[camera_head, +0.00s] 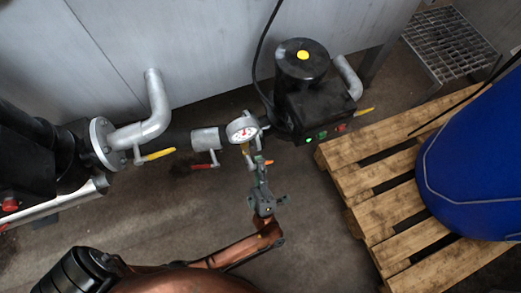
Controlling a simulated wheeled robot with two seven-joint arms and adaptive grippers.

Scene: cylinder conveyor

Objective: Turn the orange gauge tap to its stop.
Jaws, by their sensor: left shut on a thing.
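The round white-faced gauge (242,129) stands on the pipework between the grey pipe and the black pump. The orange gauge tap (269,162) shows as a small orange end just below and right of the gauge. My left gripper (260,165) reaches up from the bottom of the picture, with its fingers at the tap. It is shut on the tap, and the fingers hide most of it. How far the tap is turned cannot be told. My right gripper is not in view.
A red-handled valve (205,166) and a yellow lever (158,154) sit left of the gauge. The black pump (308,95) stands to the right, with another yellow lever (364,111). A wooden pallet (368,143) bears a blue drum (480,160). Bare floor lies below the pipes.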

